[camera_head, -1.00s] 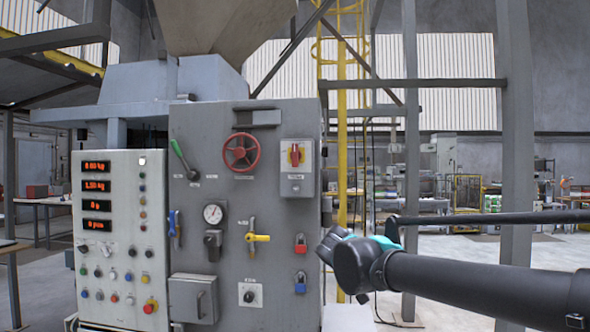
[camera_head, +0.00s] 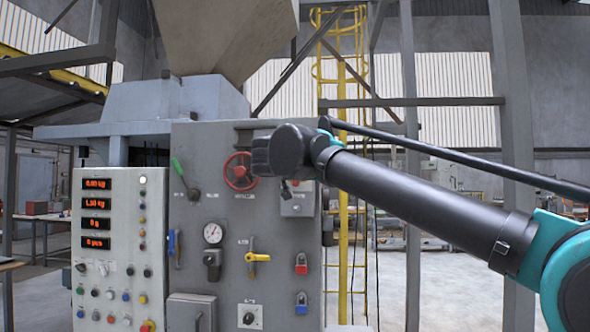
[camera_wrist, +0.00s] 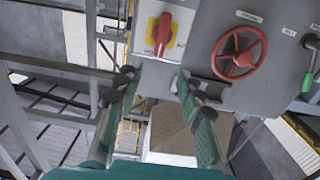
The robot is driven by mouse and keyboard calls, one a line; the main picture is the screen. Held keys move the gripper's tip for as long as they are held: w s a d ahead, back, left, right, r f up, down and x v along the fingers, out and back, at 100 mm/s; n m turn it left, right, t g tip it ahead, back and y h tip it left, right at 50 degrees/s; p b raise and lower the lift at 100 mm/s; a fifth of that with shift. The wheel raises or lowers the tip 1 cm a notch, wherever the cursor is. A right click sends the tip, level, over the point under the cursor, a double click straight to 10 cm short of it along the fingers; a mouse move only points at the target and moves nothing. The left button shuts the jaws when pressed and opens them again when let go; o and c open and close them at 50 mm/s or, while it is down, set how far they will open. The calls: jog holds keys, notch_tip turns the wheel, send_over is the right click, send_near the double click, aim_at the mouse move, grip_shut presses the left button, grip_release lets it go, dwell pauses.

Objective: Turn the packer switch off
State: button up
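A red rotary switch handle on a yellow plate (camera_wrist: 162,34) shows at the top of the wrist view, on a grey box. The handle stands nearly upright there, slightly tilted. In the head view my wrist mostly hides the gripper.
A red handwheel (camera_head: 240,171) is left of the switch box. The panel also carries a green lever (camera_head: 178,168), gauge (camera_head: 212,233), yellow valve handle (camera_head: 258,257), padlocks (camera_head: 301,263) and black knob (camera_head: 249,318). A yellow ladder (camera_head: 343,100) stands right behind the panel.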

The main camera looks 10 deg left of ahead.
jog(key=w, duration=1.3)
jog(key=shift+d, duration=0.25)
grip_shut()
